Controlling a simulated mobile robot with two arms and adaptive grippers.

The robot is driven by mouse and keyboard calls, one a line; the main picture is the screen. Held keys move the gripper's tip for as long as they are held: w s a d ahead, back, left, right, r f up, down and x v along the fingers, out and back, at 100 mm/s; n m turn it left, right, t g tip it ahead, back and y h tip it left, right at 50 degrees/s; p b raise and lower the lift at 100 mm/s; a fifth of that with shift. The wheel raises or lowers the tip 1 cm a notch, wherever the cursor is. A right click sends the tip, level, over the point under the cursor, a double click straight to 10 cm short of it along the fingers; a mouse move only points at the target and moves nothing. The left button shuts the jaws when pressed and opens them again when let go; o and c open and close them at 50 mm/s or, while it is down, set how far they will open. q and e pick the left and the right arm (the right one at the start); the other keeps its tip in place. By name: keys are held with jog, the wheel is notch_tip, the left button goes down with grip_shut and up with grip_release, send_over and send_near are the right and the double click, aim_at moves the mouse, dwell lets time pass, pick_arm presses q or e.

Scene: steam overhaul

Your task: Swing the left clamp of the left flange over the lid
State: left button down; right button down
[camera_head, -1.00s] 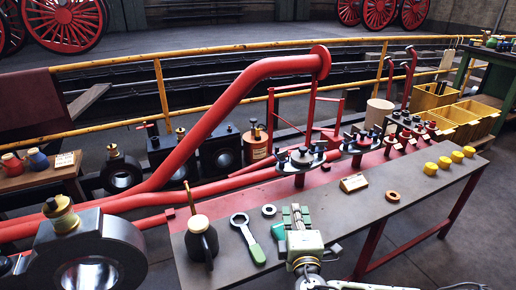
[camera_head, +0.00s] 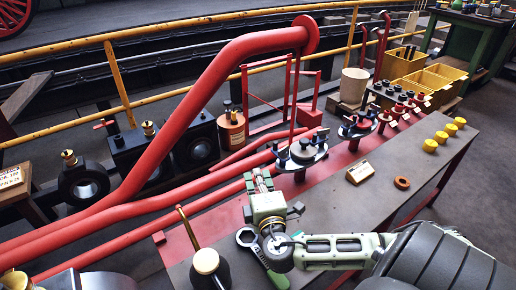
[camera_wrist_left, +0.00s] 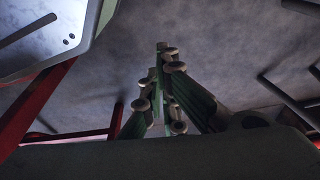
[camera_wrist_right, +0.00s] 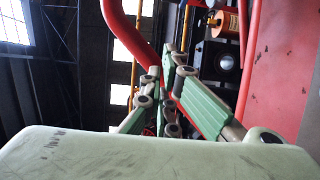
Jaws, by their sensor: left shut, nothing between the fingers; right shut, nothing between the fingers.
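The left flange (camera_head: 301,155) is a round plate on a red stub, with a dark lid (camera_head: 303,148) in its middle and small dark clamps around it. Its left clamp (camera_head: 281,159) stands at the rim's left side; its exact angle is too small to tell. My right gripper (camera_head: 262,179) is shut and empty, just left of that clamp, with a small gap seeming to remain. The right wrist view shows its closed fingers (camera_wrist_right: 168,60) but no flange. My left gripper (camera_wrist_left: 163,55) is shut and empty in the left wrist view, outside the head view.
A second flange (camera_head: 358,129) stands to the right. A thick red pipe (camera_head: 190,125) rises behind my right gripper. On the bench lie a green-handled wrench (camera_head: 265,262), an oil can (camera_head: 207,262), a tag block (camera_head: 360,173) and a copper-coloured ring (camera_head: 402,183). Yellow caps (camera_head: 441,137) stand further right.

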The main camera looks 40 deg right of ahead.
pick_arm(q)
jog(key=shift+s, duration=0.1)
pick_arm(e)
jog(key=shift+s, duration=0.1)
